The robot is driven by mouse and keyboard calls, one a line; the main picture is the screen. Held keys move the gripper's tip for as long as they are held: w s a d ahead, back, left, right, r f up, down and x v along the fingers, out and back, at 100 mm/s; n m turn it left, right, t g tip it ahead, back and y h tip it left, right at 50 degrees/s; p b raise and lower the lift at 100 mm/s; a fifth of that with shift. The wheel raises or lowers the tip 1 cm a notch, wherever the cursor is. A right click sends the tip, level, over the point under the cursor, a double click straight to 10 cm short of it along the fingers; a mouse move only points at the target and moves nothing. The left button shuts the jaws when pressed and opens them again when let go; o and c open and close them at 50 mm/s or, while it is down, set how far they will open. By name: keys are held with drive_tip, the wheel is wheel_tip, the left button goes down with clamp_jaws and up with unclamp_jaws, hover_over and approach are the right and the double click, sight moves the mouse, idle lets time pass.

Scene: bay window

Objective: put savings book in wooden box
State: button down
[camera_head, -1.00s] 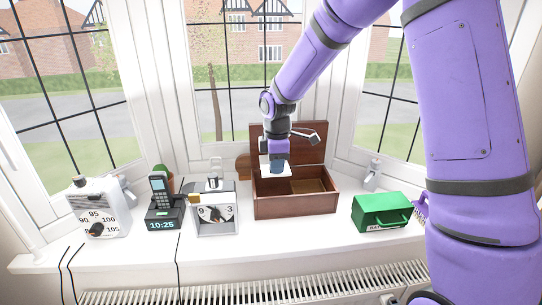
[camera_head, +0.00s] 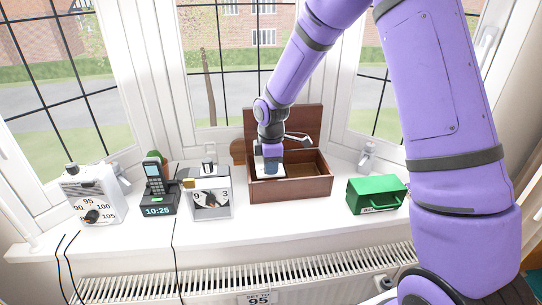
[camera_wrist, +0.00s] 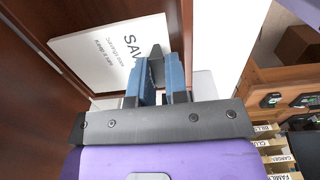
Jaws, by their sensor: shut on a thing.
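The savings book is a thin white booklet with dark print beginning "SAV" in the wrist view (camera_wrist: 105,52). The box's right inside part is visible and looks empty. The gripper hides much of the left part. I cannot tell whether the book is below the rim.
A green box (camera_head: 376,195) stands right of the wooden box. To the left are a clock-like silver device (camera_head: 210,198), a phone on a dock (camera_head: 157,195) and a white dial device (camera_head: 95,197). A labelled wooden rack (camera_wrist: 280,160) shows at right in the wrist view.

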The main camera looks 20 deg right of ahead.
drive_tip(key=shift+f, duration=3.05)
drive_tip(key=c, duration=1.1)
unclamp_jaws()
drive_tip(key=shift+o, duration=0.2)
